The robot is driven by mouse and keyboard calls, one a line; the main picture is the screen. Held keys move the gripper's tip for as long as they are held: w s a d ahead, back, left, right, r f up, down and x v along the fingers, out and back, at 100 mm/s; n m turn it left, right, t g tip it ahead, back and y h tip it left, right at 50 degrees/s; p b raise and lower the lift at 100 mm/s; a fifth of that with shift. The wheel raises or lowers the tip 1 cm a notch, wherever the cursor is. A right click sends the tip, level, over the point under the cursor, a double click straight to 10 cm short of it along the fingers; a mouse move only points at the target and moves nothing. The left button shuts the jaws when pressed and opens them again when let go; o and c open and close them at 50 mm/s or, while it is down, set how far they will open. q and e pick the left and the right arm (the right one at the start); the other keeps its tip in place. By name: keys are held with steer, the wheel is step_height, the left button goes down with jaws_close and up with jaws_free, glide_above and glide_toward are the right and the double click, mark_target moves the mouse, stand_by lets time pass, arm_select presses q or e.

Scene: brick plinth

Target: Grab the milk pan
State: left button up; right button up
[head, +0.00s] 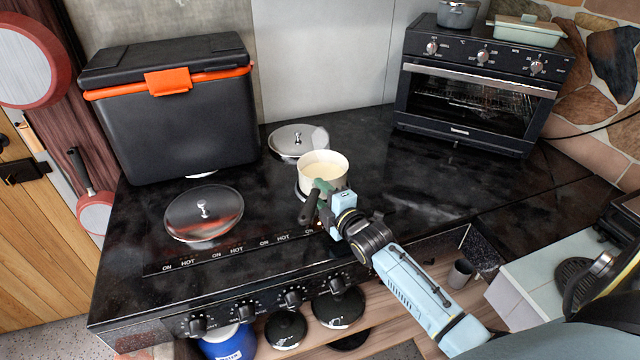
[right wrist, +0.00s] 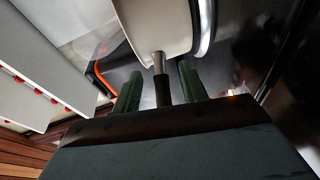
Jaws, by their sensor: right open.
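The milk pan (head: 322,167) is a small cream pan with pale contents. It stands upright on the black stovetop, near the back middle. Its short dark handle (head: 307,210) points toward the front in the head view. My right gripper (head: 322,187) is at the handle, with its dark green fingers close to the pan's near side. In the right wrist view the pan (right wrist: 157,25) fills the top, and its handle (right wrist: 161,82) runs between the two parted fingers of the right gripper (right wrist: 160,85). Gaps show on both sides of the handle. My left gripper is not in view.
A lidded pan or lid (head: 203,212) lies on the front left burner, and another lid (head: 298,140) lies behind the milk pan. A black cooler (head: 175,115) stands at the back left, an oven (head: 480,90) at the back right. The stovetop right of the pan is clear.

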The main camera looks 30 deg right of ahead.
steer(key=shift+c, duration=0.4)
jaws_close()
steer(key=shift+w+r, duration=0.1)
steer(key=shift+r, duration=0.05)
steer(key=shift+r, duration=0.15)
